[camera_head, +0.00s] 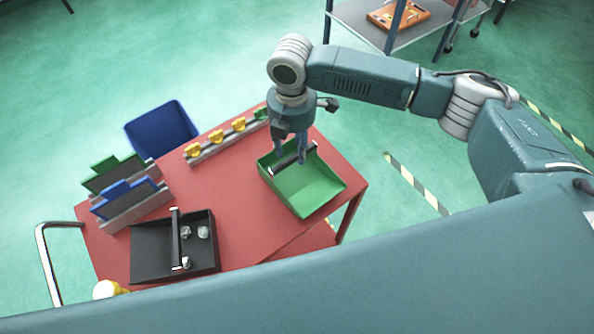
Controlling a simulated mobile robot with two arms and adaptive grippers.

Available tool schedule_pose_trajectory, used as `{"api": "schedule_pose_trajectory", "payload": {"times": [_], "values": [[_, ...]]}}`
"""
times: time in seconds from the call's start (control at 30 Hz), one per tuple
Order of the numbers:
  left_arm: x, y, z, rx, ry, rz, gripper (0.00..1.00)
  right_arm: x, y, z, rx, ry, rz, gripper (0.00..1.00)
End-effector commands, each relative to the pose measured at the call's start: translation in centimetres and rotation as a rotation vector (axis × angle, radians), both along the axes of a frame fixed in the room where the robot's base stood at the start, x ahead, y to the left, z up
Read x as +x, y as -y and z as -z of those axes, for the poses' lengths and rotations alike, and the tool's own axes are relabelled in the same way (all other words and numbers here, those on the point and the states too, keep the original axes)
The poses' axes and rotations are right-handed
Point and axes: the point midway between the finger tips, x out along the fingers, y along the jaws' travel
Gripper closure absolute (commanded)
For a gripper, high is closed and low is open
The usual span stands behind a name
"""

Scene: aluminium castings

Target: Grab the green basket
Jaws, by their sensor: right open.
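The green basket (310,194) is an open tray with a dark handle bar across it, on the right part of the red table (240,208). It looks empty where I can see into it. My right gripper (291,160) points down over the basket's handle (283,165), with its fingers apart near the bar. I cannot tell whether the fingers touch the handle. The arm hides part of the basket's back edge. My left gripper is not in view.
A black basket (150,242) with several small metal parts stands at the front left. Green and blue holders (125,190) stand on the left. A rail with yellow parts (224,138) lies at the back. A blue bin (162,131) is behind the table. A grey shelf cart (365,28) stands farther back.

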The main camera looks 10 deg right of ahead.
Motion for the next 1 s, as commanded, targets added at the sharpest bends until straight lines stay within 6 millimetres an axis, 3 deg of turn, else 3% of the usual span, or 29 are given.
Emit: {"api": "schedule_pose_trajectory", "payload": {"times": [0.17,0.3,0.6,0.8,1.0], "values": [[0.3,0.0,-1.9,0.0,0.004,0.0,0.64,0.3,-0.1,2.3,-0.003,-0.004,0.002,0.59],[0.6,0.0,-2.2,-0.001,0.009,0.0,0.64,0.3,-0.1,4.2,-0.002,-0.002,0.001,0.59],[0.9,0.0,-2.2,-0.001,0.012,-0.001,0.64,0.3,-0.1,4.8,-0.001,0.0,0.001,0.59],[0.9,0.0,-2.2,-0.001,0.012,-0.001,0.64,0.3,-0.1,4.8,-0.001,0.001,0.001,0.99],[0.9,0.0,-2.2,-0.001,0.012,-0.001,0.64,0.4,-0.1,4.8,-0.001,0.001,0.001,1.0]]}}
